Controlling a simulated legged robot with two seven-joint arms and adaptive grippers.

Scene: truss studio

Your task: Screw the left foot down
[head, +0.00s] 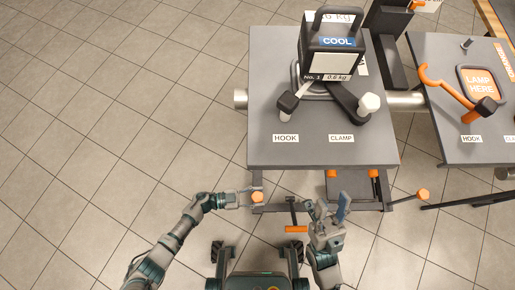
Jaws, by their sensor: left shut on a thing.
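The left foot's orange knob (257,198) sits at the left front corner of the dark stand frame, below the grey table. My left gripper (250,197) reaches in from the left and is shut on this knob. The foot's lower end and its contact with the floor are hidden from above. My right gripper (331,207) is over the front of the frame, with its fingers apart and nothing seen between them. A second orange knob (423,194) sticks out at the frame's right end.
The grey table (270,90) carries a black "COOL" lamp (333,50), a white-knobbed clamp (369,103) and HOOK and CLAMP labels. An orange-ended T-handle (296,229) lies between my arms. A second table (425,60) stands right. Tiled floor (110,110) is clear at left.

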